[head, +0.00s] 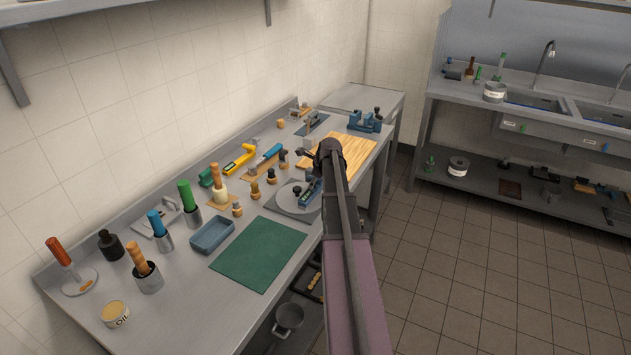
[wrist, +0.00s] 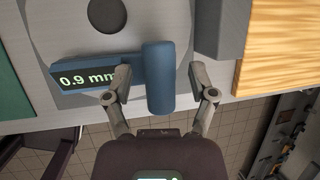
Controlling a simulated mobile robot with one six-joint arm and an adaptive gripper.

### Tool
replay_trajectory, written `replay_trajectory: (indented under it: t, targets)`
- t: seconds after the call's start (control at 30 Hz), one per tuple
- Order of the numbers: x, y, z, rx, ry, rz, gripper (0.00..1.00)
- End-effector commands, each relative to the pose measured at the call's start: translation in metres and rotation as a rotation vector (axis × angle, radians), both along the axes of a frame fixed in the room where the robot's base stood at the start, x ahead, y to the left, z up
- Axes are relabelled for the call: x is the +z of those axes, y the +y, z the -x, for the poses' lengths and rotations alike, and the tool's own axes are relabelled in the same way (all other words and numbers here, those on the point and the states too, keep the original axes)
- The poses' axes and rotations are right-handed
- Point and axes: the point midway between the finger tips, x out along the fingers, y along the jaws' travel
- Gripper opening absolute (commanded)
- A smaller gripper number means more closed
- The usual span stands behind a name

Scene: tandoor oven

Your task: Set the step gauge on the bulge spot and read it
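The step gauge (wrist: 159,85) has a blue upright grip and a blue body with a lit display that reads 0.9 mm in the wrist view. It is over the near edge of a pale round plate (wrist: 70,22) with a dark round spot (wrist: 106,14) in its middle. The gauge also shows in the head view (head: 309,193), on the plate behind the green mat. My gripper (wrist: 160,78) has one finger on each side of the grip, with a gap visible on both sides. The gauge's underside and its contact with the plate are hidden.
A green mat (head: 259,253) and a blue tray (head: 213,235) lie left of the plate. A wooden board (head: 350,152) lies to the right, near a blue vise (head: 364,121). Several handled tools line the wall side. The bench's front edge is close to the gauge.

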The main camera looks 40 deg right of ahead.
Motion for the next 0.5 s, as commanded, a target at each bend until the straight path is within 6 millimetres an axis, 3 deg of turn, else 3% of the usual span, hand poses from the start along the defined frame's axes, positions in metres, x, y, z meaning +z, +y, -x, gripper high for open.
replay_trajectory:
  t: [0.5]
  targets:
    - [0.01, 0.0, 0.004, -0.001, 0.0, 0.0, 0.74]
